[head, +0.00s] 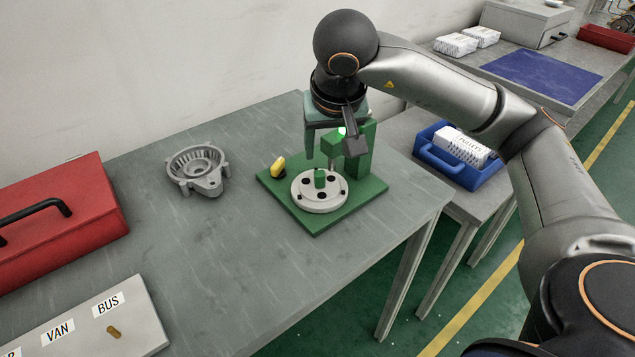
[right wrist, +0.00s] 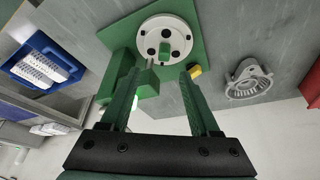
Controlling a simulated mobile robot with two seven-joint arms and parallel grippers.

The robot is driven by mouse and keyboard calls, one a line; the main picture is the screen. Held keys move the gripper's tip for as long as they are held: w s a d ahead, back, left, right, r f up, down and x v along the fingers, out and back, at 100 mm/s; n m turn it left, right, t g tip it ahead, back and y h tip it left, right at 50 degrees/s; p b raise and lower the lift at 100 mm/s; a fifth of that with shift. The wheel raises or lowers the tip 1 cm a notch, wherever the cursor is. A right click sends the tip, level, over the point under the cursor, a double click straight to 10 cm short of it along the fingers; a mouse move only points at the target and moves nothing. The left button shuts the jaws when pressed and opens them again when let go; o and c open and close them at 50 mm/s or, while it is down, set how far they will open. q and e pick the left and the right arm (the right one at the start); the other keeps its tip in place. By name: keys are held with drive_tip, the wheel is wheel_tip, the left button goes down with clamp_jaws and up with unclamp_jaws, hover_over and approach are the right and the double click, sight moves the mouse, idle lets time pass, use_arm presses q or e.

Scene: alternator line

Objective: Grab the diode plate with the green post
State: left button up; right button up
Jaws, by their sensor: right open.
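The diode plate (head: 318,203) is a pale round disc with dark holes and a short green post (head: 320,178) upright at its centre. It sits flat on the green fixture base (head: 358,206) on the grey table. In the right wrist view the plate (right wrist: 186,36) and its green post (right wrist: 165,49) show beyond the fingertips. My right gripper (head: 322,160) is open and empty, pointing down above the plate and close to the fixture's green upright. Its two fingers (right wrist: 160,80) are apart and not around the post. My left gripper is not in view.
A yellow piece (head: 278,167) stands on the base's left corner. A grey alternator housing (head: 198,171) lies to the left. A red toolbox (head: 65,225) and a labelled board (head: 85,330) are farther left. A blue bin (head: 447,166) with white boxes stands right. Table front is clear.

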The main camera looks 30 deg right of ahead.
hover_over(320, 175)
drive_tip(key=s, duration=0.2)
drive_tip(key=f, duration=0.4)
drive_tip(key=shift+s+a+f, duration=0.15)
drive_tip(key=shift+s+f, duration=0.05)
drive_tip(key=shift+a+x, duration=0.15)
drive_tip(key=shift+x, duration=1.35)
drive_tip(key=shift+a+x, duration=0.15)
drive_tip(key=shift+x, duration=1.4)
drive_tip(key=shift+w, duration=0.1)
drive_tip(key=shift+c, duration=0.2)
clamp_jaws()
